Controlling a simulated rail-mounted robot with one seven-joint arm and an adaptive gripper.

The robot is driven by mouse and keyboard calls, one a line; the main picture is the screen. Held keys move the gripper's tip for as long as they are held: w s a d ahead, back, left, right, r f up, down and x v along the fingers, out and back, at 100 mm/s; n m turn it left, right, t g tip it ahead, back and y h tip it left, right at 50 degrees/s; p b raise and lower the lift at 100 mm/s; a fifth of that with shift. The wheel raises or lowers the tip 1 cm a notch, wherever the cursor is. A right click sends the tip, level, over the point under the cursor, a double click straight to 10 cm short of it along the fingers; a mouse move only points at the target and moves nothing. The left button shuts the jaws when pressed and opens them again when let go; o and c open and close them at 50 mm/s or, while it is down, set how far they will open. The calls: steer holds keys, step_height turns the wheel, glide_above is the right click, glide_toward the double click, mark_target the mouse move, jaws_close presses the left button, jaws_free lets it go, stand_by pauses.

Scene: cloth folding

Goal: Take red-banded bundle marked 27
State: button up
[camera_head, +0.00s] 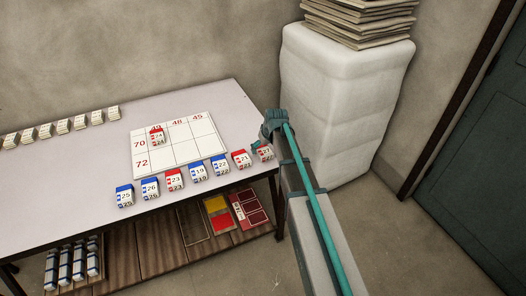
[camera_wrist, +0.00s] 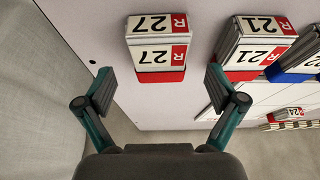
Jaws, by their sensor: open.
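The red-banded bundle marked 27 (camera_wrist: 157,50) lies on the table at the right end of the front row. It also shows in the head view (camera_head: 265,154), partly covered by my gripper. My gripper (camera_wrist: 158,82) is open and empty. In the wrist view its two fingers are spread to either side of the bundle's red end, which lies just beyond the fingertips. I see no contact between fingers and bundle.
The red-banded bundle 21 (camera_wrist: 255,48) is close beside it. Blue- and red-banded bundles continue left along the row. A white grid board (camera_head: 181,143) lies behind, with bundle 24 (camera_head: 157,137) on it. A white padded block (camera_head: 340,105) stands right of the table.

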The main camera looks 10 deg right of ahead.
mark_target(263, 149)
steer(key=shift+x, duration=1.55)
steer(key=shift+r, duration=0.1)
steer(key=c, duration=1.2)
steer(key=shift+c, duration=0.3)
steer(key=shift+r, duration=0.15)
